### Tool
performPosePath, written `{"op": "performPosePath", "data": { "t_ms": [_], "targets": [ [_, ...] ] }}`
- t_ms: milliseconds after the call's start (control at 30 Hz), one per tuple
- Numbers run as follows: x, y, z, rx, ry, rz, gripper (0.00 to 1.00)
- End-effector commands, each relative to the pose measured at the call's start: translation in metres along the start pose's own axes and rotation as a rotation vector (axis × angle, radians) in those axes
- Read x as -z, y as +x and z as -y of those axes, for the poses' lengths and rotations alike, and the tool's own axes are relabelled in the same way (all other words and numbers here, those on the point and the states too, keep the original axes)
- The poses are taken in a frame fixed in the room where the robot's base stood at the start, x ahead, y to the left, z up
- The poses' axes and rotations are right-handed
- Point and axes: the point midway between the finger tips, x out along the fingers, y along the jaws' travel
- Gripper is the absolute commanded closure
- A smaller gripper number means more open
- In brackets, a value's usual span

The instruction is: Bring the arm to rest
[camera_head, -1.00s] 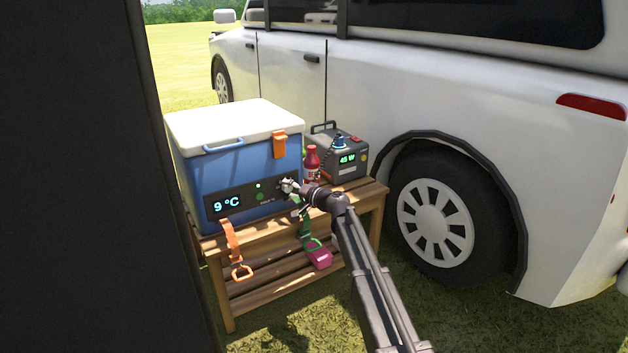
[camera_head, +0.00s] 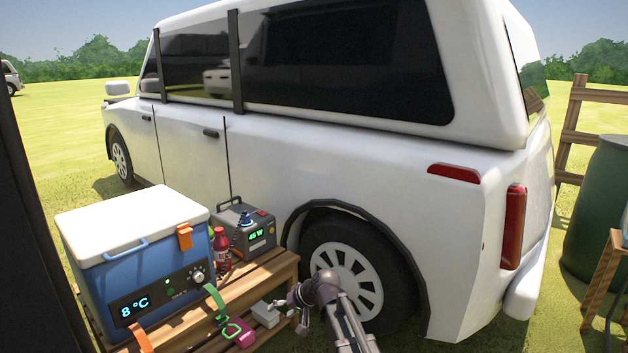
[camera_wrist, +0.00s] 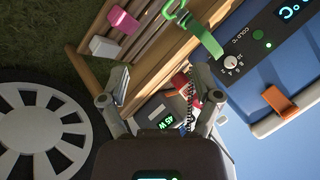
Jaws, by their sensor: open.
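My gripper (camera_head: 290,311) is open and empty. In the head view it hangs at the right end of the wooden table (camera_head: 285,267), apart from the cooler. In the wrist view its two fingers (camera_wrist: 157,88) stand wide apart with nothing held between them. The blue cooler (camera_head: 150,280) has a white lid, closed, and its display reads 8 °C. Its round knob (camera_head: 198,276) is in plain view, with no finger on it; it also shows in the wrist view (camera_wrist: 231,62).
A grey power station (camera_head: 245,228) reading 45 W and a red bottle (camera_head: 221,248) stand beside the cooler. The white car (camera_head: 380,170) is close behind. A green barrel (camera_head: 597,220) stands right.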

Motion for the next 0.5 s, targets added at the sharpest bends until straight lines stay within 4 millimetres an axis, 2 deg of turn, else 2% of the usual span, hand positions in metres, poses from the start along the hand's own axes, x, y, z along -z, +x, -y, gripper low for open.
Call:
{"op": "performPosePath", "data": {
  "t_ms": [33, 300, 500],
  "targets": [
    [-0.017, -0.030, -0.008, -0.057, 0.007, 0.025, 0.19],
    [-0.093, -0.133, -0.069, -0.369, 0.071, 0.176, 0.19],
    [-0.133, -0.189, -0.094, -0.533, 0.128, 0.252, 0.19]
  ]
}}
